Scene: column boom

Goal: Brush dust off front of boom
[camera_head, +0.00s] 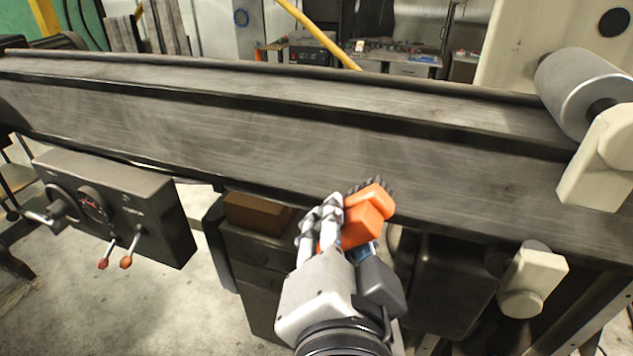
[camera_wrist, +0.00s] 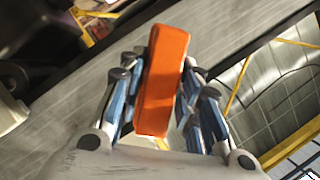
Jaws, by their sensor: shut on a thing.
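The boom (camera_head: 260,135) is a long grey metal beam crossing the head view from left to right, with light streaky marks on its front face. It also fills much of the upper and left part of the wrist view (camera_wrist: 60,135). My gripper (camera_head: 335,225) is shut on an orange-handled brush (camera_head: 367,220) with dark bristles. The bristles lie at the lower part of the boom's front face; I cannot tell if they touch it. In the wrist view the orange handle (camera_wrist: 163,80) sits between the fingers and hides the bristles.
A dark control box (camera_head: 115,205) with levers hangs below the boom at left. A grey cylinder (camera_head: 585,90) and cream housing stand at right. A cream knob (camera_head: 532,280) juts out below the boom at right. Open concrete floor lies at lower left.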

